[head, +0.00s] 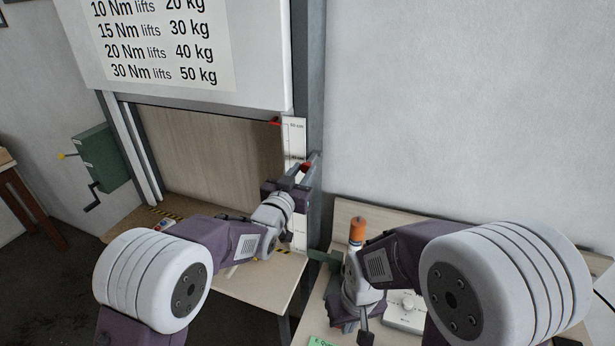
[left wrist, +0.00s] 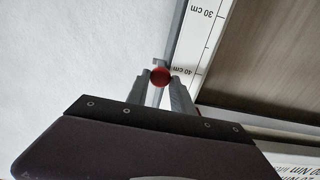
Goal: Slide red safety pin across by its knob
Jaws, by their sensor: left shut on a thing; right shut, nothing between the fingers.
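The red knob (head: 305,167) of the safety pin sits on the right guide post of the shutter, beside the white centimetre scale (head: 292,137). In the left wrist view the round red knob (left wrist: 160,76) lies between my fingertips, close to the 40 cm mark. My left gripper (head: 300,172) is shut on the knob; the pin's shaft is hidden. My right gripper (head: 365,325) is shut and empty, low over the right-hand bench, well away from the pin. A red pointer (head: 275,122) shows at the top of the scale by the wooden shutter panel (head: 215,155).
A green box (head: 101,158) with a crank is on the left. An orange-handled tool (head: 357,230) stands upright on the right bench near my right arm, with a white device (head: 405,312) beside it. A sign with lifting weights (head: 165,45) hangs above the shutter.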

